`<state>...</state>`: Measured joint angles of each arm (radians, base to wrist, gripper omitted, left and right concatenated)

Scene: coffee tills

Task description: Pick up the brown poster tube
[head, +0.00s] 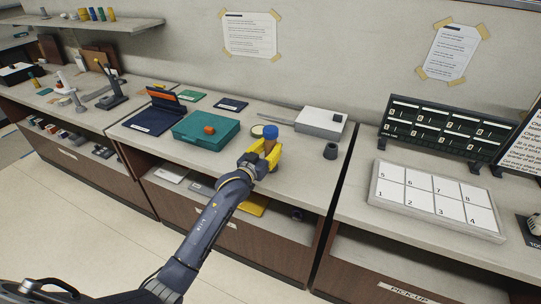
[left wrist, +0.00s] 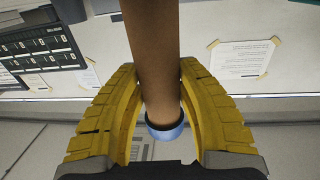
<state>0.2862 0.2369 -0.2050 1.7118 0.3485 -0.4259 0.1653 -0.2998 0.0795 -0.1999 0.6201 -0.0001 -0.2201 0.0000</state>
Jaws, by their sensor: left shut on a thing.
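The brown poster tube (head: 269,146) has a blue cap and stands upright between the yellow fingers of my left gripper (head: 263,157), over the middle counter in the head view. In the left wrist view the tube (left wrist: 152,60) runs down from the top edge to its blue cap. The fingers of my left gripper (left wrist: 161,100) are shut on it, one on each side. The fingers hide the tube's lower part in the head view, so I cannot tell whether it touches the counter. My right gripper is not in view.
A teal case (head: 206,132) with an orange item on it lies left of the tube. A numbered tray (head: 435,200) and a black board (head: 447,128) are farther right. The counter's front right is bare.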

